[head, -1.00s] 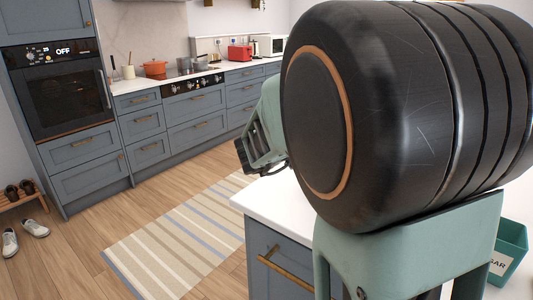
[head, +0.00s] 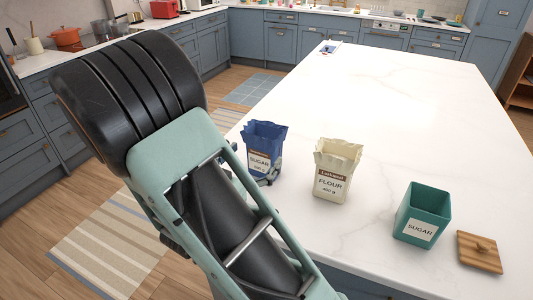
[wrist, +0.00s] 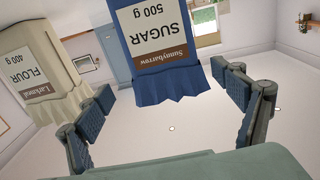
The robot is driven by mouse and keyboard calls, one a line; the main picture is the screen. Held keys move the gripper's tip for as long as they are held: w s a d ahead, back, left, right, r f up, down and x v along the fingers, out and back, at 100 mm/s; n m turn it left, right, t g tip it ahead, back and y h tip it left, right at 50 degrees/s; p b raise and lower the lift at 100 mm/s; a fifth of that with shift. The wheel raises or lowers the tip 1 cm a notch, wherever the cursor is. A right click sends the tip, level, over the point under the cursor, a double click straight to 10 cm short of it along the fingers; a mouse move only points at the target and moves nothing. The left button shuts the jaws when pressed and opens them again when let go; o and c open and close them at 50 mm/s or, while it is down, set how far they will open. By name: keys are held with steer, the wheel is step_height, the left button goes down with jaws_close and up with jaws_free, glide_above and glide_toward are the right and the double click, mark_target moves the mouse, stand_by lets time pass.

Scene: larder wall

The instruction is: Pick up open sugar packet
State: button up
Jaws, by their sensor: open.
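The open sugar packet (head: 264,146) is dark blue with a white SUGAR label and stands upright on the white island, its crumpled top open. In the wrist view, the sugar packet (wrist: 160,48) appears upside down, its top edge hanging between the two finger pads. My gripper (wrist: 172,94) is open, one finger at each side of the packet, with clear gaps. In the head view, my gripper (head: 254,170) is low around the near side of the packet, mostly hidden behind my arm.
A cream flour packet (head: 336,170) stands close to the right of the sugar packet. Farther right are a teal SUGAR canister (head: 422,212), open, and a wooden lid (head: 479,252). The island top (head: 400,100) behind them is mostly clear.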

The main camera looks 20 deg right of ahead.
mark_target(259, 147)
steer(key=x, duration=0.7)
steer(key=shift+w+a+f, duration=0.15)
steer(key=shift+a, duration=0.05)
steer(key=c, duration=1.5)
steer(key=shift+c, duration=0.6)
